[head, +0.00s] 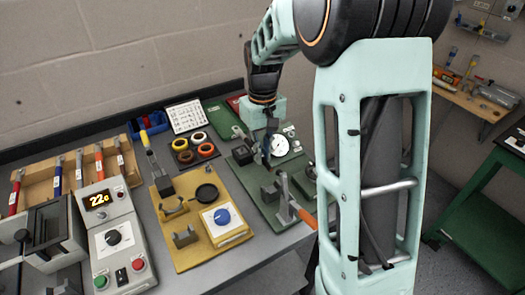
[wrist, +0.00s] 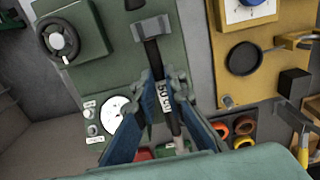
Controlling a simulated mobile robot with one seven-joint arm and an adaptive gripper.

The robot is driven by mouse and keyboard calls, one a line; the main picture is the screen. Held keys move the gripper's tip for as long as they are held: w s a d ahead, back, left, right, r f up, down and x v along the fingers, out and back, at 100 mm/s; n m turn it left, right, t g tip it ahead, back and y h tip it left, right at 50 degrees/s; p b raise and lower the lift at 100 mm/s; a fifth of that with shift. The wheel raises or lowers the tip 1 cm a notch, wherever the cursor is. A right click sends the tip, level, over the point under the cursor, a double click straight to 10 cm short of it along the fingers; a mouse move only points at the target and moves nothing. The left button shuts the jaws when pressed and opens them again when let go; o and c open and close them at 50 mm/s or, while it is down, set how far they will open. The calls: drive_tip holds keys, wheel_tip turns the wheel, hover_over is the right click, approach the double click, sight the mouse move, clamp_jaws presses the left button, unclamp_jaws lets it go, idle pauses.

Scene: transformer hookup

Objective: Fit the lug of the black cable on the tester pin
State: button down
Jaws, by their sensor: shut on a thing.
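My gripper (head: 267,158) reaches down over the green board (head: 243,180) in the head view. In the wrist view its blue fingers (wrist: 163,80) are closed around a narrow dark piece (wrist: 165,97) with white lettering, which looks like part of the black cable. A black length runs from between the fingers up to a grey crosspiece (wrist: 151,27) on the board. The lug cannot be made out. A round white dial (wrist: 115,110) sits beside the fingers, with small labelled posts (wrist: 91,112) to its left. I cannot tell which part is the tester pin.
A clamp with an orange handle (head: 303,216) stands at the board's front. A yellow board (head: 205,238) with a blue knob lies left of it, then a control box (head: 110,240) reading 22. Tape rolls (head: 205,150) lie behind. A dark handwheel (wrist: 60,39) shows in the wrist view.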

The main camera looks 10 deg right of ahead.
sight(269, 165)
wheel_tip(269, 165, down, 3)
drive_tip(key=shift+r+b, duration=0.2)
drive_tip(key=shift+b, duration=0.5)
drive_tip(key=shift+s+d+r, duration=0.1)
drive_tip(key=shift+s+d, duration=0.15)
drive_tip(key=shift+s, duration=0.55)
drive_tip(key=shift+s+d+r, duration=0.1)
drive_tip(key=shift+s+d, duration=0.15)
drive_tip(key=shift+s, duration=0.5)
drive_tip(key=shift+s+f+b, duration=0.2)
drive_tip(key=shift+f+b, duration=0.15)
drive_tip(key=shift+b, duration=0.15)
drive_tip(key=shift+f+b, duration=0.4)
drive_tip(key=shift+f, duration=0.25)
drive_tip(key=shift+f+b, duration=0.7)
drive_tip(key=shift+f, duration=0.35)
drive_tip(key=shift+r, duration=0.15)
drive_tip(key=shift+r+p, duration=0.65)
drive_tip(key=shift+f+b, duration=0.5)
drive_tip(key=shift+f, duration=0.25)
idle(1.2)
